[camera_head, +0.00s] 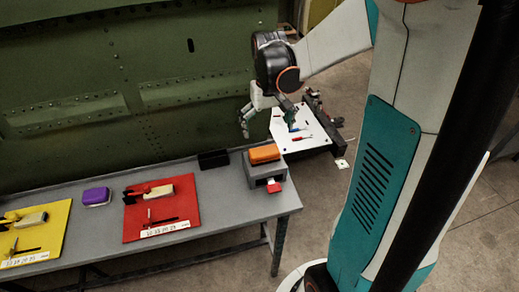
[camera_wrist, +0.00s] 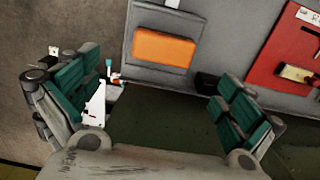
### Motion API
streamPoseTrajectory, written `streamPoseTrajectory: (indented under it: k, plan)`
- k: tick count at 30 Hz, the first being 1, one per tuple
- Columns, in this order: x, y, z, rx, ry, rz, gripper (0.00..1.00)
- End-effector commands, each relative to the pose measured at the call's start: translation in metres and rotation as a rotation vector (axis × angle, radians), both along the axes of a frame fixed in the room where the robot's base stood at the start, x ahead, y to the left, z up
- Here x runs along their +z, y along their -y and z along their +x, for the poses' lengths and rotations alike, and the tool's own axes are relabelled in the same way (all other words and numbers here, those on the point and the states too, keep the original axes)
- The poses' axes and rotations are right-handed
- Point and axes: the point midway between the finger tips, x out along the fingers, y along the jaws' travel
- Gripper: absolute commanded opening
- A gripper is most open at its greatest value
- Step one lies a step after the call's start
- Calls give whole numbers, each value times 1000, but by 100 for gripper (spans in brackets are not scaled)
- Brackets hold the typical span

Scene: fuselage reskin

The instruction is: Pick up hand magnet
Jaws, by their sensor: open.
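No object is clearly marked as the hand magnet, and I cannot tell which one it is. Block-like candidates are an orange block (camera_head: 264,153) on a grey box, a purple block (camera_head: 96,196) on the table, and a black block (camera_head: 213,159) at the table's back edge. My gripper (camera_head: 268,128) is open and empty, above and behind the orange block, near the green panel. In the wrist view, the orange block (camera_wrist: 163,47) lies beyond my spread fingers (camera_wrist: 160,85), towards the top. The black block (camera_wrist: 208,82) shows beside the right finger.
The grey table (camera_head: 225,209) carries a red mat (camera_head: 182,220) and a yellow mat (camera_head: 40,246) with tools. A green riveted panel (camera_head: 130,60) stands behind it. A white board (camera_head: 312,140) with small tools is right of the grey box (camera_head: 251,171). Bare tabletop lies at front right.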

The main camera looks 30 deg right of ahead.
Motion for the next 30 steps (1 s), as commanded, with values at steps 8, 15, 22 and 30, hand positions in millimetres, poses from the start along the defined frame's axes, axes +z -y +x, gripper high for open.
streamPoseTrajectory:
  k: [8, 15, 22, 30]
  plan:
    - [-48, 0, 1, 2, 1, 0, 100]
    - [-59, -1, 1, 3, 1, 0, 100]
    - [-90, -6, 4, 4, 1, 0, 100]
    - [-107, -5, 4, 3, 2, -1, 100]
